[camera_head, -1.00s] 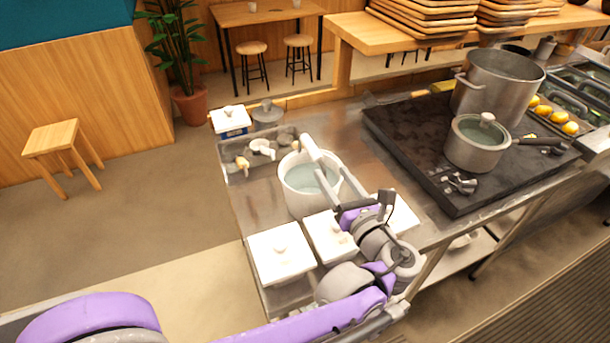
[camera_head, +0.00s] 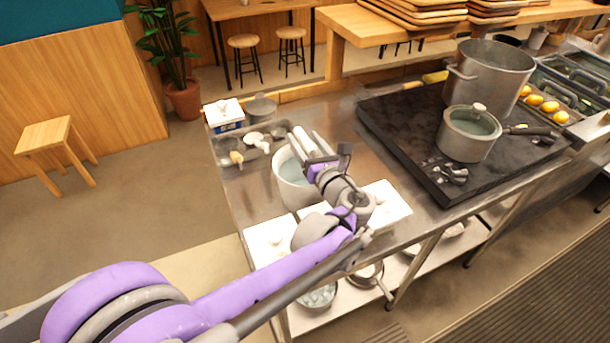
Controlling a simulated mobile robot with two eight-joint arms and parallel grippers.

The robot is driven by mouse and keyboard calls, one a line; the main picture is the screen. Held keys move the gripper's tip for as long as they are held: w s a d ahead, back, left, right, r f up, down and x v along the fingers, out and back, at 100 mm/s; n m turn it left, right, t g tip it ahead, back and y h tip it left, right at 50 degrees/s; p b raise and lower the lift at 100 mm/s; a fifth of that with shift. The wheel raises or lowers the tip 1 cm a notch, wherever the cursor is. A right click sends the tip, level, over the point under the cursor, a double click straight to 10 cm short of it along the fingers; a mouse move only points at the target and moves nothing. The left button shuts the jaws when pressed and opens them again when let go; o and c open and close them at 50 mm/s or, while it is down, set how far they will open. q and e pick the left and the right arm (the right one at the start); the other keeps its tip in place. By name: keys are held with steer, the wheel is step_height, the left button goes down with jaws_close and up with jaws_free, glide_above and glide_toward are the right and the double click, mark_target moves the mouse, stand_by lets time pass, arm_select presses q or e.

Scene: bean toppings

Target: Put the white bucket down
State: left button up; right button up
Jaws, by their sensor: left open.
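The white bucket (camera_head: 289,188) stands upright on the steel counter, behind the white lidded containers. My left gripper (camera_head: 309,140) is open, with its two fingers over the bucket's right side and rim. The gripper and wrist hide much of the bucket's opening and right side. I cannot tell whether a finger touches the rim. My right gripper is not in view.
White lidded containers (camera_head: 388,205) line the counter's front edge, partly under my left arm. A tray of small tools (camera_head: 240,150) lies behind the bucket at left. A black cooktop (camera_head: 400,130) with a lidded pot (camera_head: 465,145) stands at right. Steel counter (camera_head: 365,165) between is bare.

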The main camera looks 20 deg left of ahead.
arm_select(q)
jaws_close()
stand_by(1.2)
steer(key=shift+s+r, duration=0.1)
